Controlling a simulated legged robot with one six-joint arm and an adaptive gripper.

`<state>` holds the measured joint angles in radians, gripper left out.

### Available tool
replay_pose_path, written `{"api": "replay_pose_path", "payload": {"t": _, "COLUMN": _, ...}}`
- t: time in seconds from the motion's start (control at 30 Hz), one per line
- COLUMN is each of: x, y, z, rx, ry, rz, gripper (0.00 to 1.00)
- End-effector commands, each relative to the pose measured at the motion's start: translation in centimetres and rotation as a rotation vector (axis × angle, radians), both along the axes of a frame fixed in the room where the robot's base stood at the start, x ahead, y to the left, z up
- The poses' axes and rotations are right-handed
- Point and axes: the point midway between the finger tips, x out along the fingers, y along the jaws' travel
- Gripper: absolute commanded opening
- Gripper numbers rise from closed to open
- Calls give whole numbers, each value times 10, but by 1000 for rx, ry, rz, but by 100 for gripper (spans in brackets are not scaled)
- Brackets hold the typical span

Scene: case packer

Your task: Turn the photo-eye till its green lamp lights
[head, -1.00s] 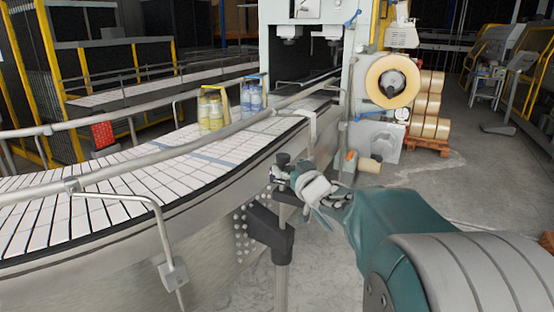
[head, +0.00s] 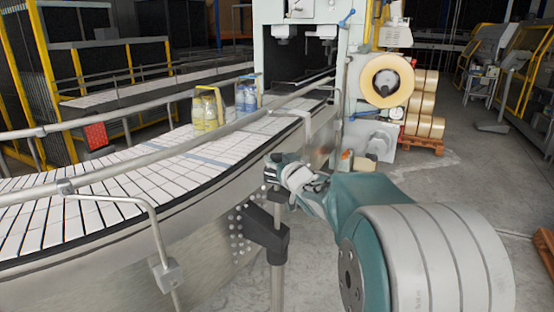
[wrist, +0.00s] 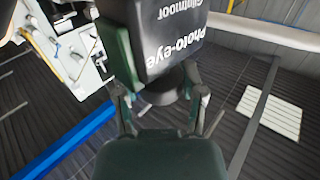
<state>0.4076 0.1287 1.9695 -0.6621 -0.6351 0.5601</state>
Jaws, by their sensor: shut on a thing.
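The photo-eye (wrist: 165,40) is a dark block with white lettering, upside down in the wrist view, reading "Photo-eye Glintmoor". My gripper (wrist: 160,95) is shut on it, one finger on each side of its lower part. In the head view my gripper (head: 281,168) is at the top of a grey post (head: 277,270) beside the conveyor, and it hides most of the photo-eye. No lit green lamp shows in either view; the lamp's face cannot be seen.
The curved conveyor (head: 110,200) with its steel guard rail runs close on the left of the post. Yellow (head: 207,110) and blue (head: 246,95) bottle packs stand on it. A black bracket (head: 262,230) joins the post to the conveyor side. Open floor lies right.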

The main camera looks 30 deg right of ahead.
Motion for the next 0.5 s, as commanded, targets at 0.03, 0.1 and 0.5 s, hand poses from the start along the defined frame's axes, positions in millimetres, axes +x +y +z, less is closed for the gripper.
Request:
{"api": "replay_pose_path", "payload": {"t": 0.03, "x": 0, "y": 1, "z": 1, "rx": 0, "ry": -2, "rz": -1, "gripper": 5}}
{"api": "replay_pose_path", "payload": {"t": 0.1, "x": 1, "y": 1, "z": 1, "rx": 1, "ry": -3, "rz": -12, "gripper": 5}}
{"api": "replay_pose_path", "payload": {"t": 0.5, "x": 1, "y": 1, "z": 2, "rx": 0, "ry": -4, "rz": -88, "gripper": 5}}
